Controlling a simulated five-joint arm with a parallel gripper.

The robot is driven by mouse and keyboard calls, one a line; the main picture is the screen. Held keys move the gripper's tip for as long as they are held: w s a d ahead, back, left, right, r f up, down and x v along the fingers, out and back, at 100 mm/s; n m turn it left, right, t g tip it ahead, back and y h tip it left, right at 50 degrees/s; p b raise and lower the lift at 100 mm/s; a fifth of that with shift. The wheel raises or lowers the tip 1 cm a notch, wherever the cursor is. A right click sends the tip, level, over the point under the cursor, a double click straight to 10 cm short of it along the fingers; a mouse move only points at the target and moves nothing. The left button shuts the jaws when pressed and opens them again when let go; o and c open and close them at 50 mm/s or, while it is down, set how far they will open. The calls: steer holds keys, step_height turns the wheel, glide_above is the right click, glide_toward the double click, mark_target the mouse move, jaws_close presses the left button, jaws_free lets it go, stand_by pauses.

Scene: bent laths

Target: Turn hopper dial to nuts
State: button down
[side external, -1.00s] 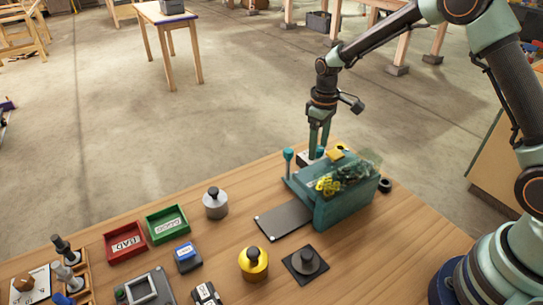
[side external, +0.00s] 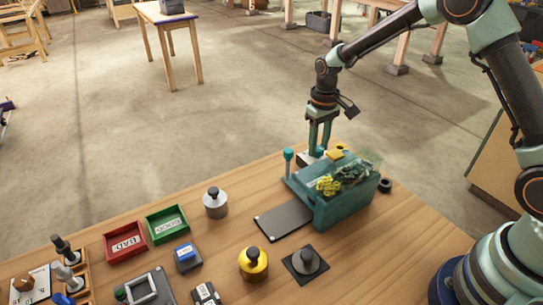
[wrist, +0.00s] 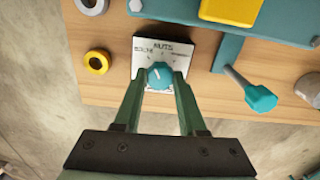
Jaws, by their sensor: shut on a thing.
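The hopper (side external: 342,208) is a teal box with yellow and dark small parts in its top, near the table's far edge. In the wrist view its dial (wrist: 160,74) is a teal knob with a white pointer mark, on a white label plate (wrist: 176,45). The plate reads NUTS at the top, with small blurred words at left and right. The pointer mark leans up and slightly left. My gripper (wrist: 161,84) is shut on the knob, one finger on each side.
A teal-headed lever (wrist: 260,97) stands right of the dial; a yellow ring (wrist: 97,62) lies left. Red (side external: 125,243) and green (side external: 167,224) trays, a silver weight (side external: 215,203), a brass weight (side external: 253,263) and a dark plate (side external: 283,221) are on the table.

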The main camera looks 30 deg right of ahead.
mark_target(318, 148)
steer(key=m, duration=0.5)
steer(key=shift+r+m, duration=0.1)
steer(key=shift+m, duration=0.3)
stand_by(0.4)
steer(key=shift+c, duration=2.3)
jaws_free()
step_height(318, 148, up, 12)
